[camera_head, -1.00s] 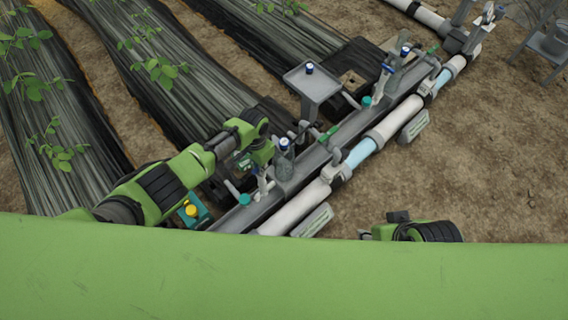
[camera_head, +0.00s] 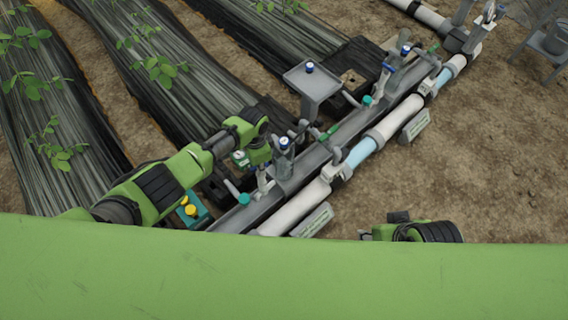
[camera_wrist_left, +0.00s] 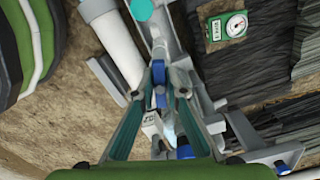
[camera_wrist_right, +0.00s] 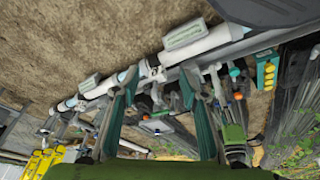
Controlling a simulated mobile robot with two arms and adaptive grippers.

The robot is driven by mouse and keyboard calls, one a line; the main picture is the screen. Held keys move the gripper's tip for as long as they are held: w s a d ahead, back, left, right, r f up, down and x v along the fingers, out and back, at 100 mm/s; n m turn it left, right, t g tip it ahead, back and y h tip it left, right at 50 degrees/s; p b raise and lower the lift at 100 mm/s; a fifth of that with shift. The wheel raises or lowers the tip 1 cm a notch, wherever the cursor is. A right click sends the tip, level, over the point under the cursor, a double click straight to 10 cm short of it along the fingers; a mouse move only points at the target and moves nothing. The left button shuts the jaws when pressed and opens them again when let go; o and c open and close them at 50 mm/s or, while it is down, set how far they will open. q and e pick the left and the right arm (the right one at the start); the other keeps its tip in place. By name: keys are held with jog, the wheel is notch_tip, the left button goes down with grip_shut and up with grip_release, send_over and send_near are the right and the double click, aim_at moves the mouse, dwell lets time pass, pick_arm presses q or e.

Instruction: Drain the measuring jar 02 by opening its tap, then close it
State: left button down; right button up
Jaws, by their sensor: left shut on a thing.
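The measuring jar (camera_head: 284,146), upright with a blue cap, stands on the near part of the grey skid. In the left wrist view its clear wall (camera_wrist_left: 168,128) and a blue cap (camera_wrist_left: 183,152) show partly behind my fingers. A small label (camera_wrist_left: 152,120) beside it is too blurred to read surely. My left gripper (camera_head: 263,178) is beside the jar's lower part. In the left wrist view its teal fingers (camera_wrist_left: 160,80) are shut on a blue tap handle (camera_wrist_left: 159,94). My right gripper (camera_wrist_right: 160,95) is open, with nothing held, away from the jar.
A grey and clear pipe (camera_head: 362,152) runs along the skid. A second capped jar (camera_head: 388,68) and a small grey table (camera_head: 314,82) stand farther along. A teal box with yellow buttons (camera_head: 190,208) is by my left arm. A gauge (camera_wrist_left: 236,24) lies close by.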

pick_arm(q)
jog(key=m, duration=0.3)
jog(key=m+b, duration=0.1)
jog(key=m, duration=0.3)
jog(key=shift+w+m, duration=0.2)
jog(key=shift+m, duration=0.1)
jog(key=m+b, duration=0.1)
jog(key=m, duration=0.5)
jog(key=shift+r+m, duration=0.1)
jog(key=shift+m, duration=0.3)
jog(key=c, duration=2)
grip_release()
jog(key=shift+s, duration=0.15)
pick_arm(e)
jog(key=w+a+t, duration=0.2)
jog(key=w+t, duration=0.1)
jog(key=w, duration=0.4)
jog(key=shift+r+y, duration=0.4)
jog(key=shift+r, duration=0.05)
